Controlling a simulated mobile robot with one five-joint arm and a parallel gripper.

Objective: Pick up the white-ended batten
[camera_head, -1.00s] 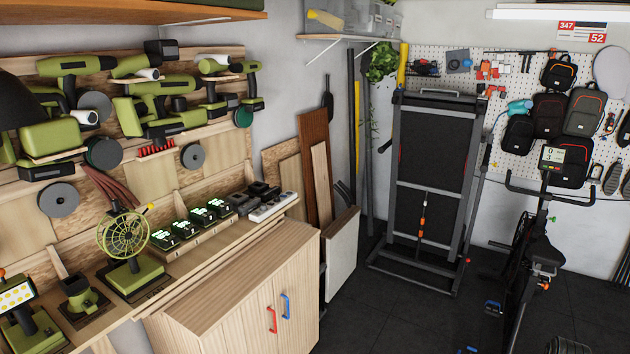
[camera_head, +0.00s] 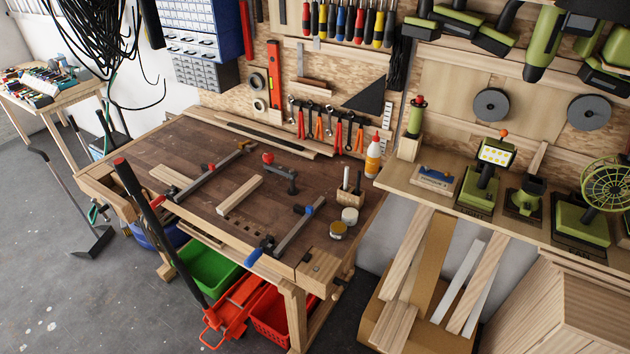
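Several battens stand in a cardboard box (camera_head: 375,325) at the lower right, leaning toward the wall. One is a narrow whitish batten (camera_head: 458,280); beside it is a pale wood batten (camera_head: 480,283). A short pale batten (camera_head: 240,194) lies on the middle of the workbench (camera_head: 205,213). Another pale batten (camera_head: 172,178) lies further left on it, beside a bar clamp (camera_head: 215,173). I cannot tell which batten is the white-ended one; no distinct white end shows clearly. My gripper is not in view.
A second bar clamp (camera_head: 290,228), two small tins (camera_head: 349,215) and a glue bottle (camera_head: 374,157) are on the bench. A green crate (camera_head: 210,270) and a red crate (camera_head: 270,318) stand below. The grey floor (camera_head: 70,290) at left is mostly open.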

